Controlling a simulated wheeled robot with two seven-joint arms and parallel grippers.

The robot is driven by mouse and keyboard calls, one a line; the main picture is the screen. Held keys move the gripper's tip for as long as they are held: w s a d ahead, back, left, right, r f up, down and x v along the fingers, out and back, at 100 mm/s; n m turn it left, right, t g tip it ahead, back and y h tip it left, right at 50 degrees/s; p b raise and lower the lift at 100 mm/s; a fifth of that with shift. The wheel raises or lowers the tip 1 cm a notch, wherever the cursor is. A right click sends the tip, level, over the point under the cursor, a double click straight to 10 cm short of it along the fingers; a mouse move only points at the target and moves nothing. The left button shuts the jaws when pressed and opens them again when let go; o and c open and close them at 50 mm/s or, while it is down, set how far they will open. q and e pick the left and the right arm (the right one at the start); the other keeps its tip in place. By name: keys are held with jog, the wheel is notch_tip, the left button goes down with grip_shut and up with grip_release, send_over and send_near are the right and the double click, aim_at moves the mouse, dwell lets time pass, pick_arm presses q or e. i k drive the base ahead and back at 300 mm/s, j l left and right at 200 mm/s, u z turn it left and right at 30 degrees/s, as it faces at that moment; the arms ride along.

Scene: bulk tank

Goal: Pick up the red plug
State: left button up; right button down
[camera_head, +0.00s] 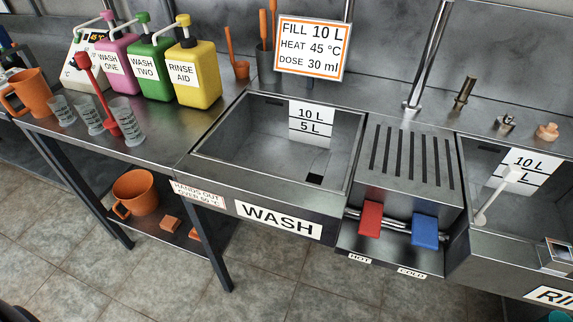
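The red plug (99,95) is a long red rod with a knob at its upper end and a wider foot. It stands tilted on the steel counter at the left, its upper end leaning left. Its foot is close between two clear measuring cups (128,122); I cannot tell whether they touch. Neither of my grippers shows in the head view.
Pink, green and yellow (193,75) pump bottles stand behind the plug. An orange jug (28,92) is left of the cups. The wash sink (230,157), with a dark square in its floor, lies to the right. A white rod with a foot (495,197) leans in the right sink.

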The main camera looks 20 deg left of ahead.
aim_at(82, 58)
jog(key=u, duration=1.85)
